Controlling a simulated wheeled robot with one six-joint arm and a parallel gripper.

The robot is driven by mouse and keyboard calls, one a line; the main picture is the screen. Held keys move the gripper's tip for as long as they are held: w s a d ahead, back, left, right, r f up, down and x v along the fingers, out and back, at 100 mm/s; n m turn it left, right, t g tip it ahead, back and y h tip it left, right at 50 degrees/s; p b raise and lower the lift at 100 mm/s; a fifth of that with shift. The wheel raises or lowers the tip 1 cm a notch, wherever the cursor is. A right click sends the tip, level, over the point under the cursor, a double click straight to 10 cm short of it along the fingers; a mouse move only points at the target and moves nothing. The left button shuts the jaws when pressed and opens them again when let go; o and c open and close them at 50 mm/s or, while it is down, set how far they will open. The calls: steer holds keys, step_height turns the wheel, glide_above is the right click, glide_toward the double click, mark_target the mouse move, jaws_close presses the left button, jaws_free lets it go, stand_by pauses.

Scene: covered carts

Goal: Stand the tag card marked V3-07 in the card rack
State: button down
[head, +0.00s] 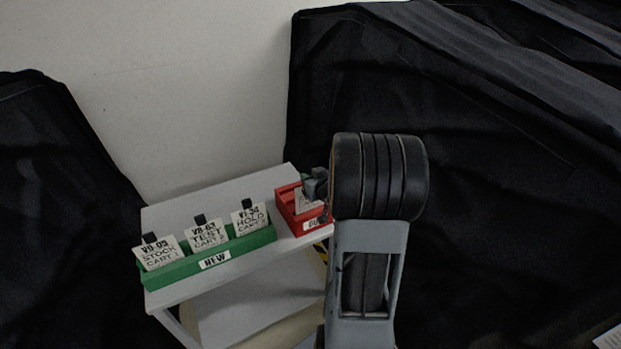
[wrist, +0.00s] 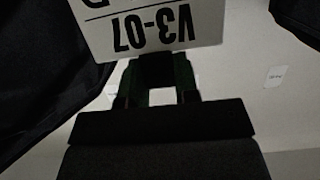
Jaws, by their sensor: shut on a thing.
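The V3-07 tag card (wrist: 150,30) is white with black print and shows upside down in the wrist view, its upper part cut off by the frame. My gripper (wrist: 160,85) is shut on the card's black tab. In the head view my gripper (head: 315,184) is over the red box (head: 304,222), partly hidden by my arm. A white card (head: 301,201) shows just below it, at or in the box; its print cannot be read there. A green rack (head: 208,260) labelled NEW holds three upright cards: V0-09 stock (head: 160,254), V8-61 test (head: 207,235) and V1-34 hold (head: 250,219).
Both holders stand on a light grey cart top (head: 190,211). The red box's label is partly hidden by my arm. Black covers (head: 470,120) drape large shapes at left and right. A pale wall (head: 150,80) is behind. The cart top behind the green rack is clear.

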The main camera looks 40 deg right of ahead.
steer(key=shift+f+b, duration=0.3)
stand_by(0.4)
steer(key=shift+f+b, duration=0.7)
steer(key=shift+f, duration=0.1)
steer(key=c, duration=0.8)
jaws_free()
steer(key=shift+s, duration=0.1)
steer(key=shift+b+v, duration=2.5)
steer(key=shift+v, duration=4.3)
